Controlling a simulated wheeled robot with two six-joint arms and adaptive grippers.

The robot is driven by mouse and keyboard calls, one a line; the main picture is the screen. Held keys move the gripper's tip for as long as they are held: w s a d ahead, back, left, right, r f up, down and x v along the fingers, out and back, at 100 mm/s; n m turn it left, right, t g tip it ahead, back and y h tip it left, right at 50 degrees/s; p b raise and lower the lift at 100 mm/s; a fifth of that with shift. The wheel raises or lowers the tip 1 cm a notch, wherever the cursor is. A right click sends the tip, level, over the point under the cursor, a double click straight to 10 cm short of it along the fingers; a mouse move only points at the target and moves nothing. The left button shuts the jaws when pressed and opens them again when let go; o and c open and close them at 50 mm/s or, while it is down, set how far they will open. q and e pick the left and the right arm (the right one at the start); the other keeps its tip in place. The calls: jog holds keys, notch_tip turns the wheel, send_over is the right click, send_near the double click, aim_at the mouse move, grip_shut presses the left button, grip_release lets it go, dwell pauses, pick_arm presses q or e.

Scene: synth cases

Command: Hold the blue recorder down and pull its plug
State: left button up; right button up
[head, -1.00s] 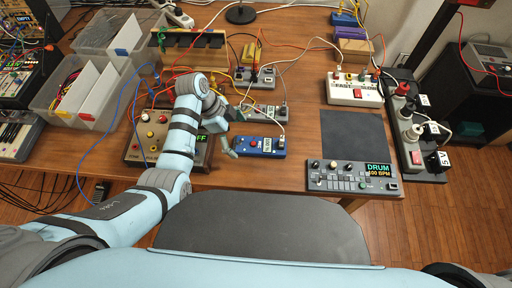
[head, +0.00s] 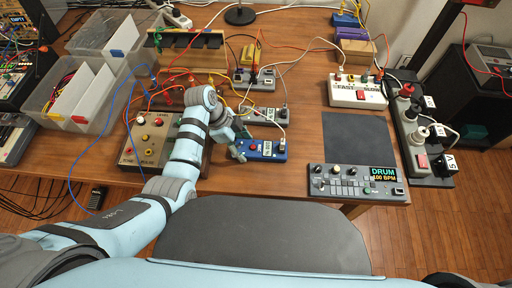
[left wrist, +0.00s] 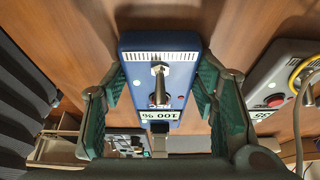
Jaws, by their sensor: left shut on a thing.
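The blue recorder (head: 273,156) lies on the wooden table, with a red button and a small "100 %" display on top. It also fills the middle of the left wrist view (left wrist: 185,60). A pale plug (head: 283,141) with a white cable sits at its right end; a grey piece that looks like this plug shows below the display in the left wrist view (left wrist: 159,144). My left gripper (head: 238,152) is shut on the recorder's left part, with green-padded fingers along both long sides. My fingers partly hide its left end in the head view. My right gripper is not in view.
A beige box with knobs (head: 150,145) stands left, beside my forearm. A grey box (head: 262,115) lies just behind the recorder. Several cables cross behind it. A drum machine (head: 345,182) and a dark mat (head: 355,135) lie right. Bare table lies between recorder and mat.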

pick_arm(q)
jog(key=shift+c, duration=0.3)
jog(key=o, duration=1.4)
jog(key=shift+c, duration=0.2)
jog(key=v, duration=0.7)
jog(key=shift+a+r, duration=0.1)
jog(key=shift+r, duration=0.15)
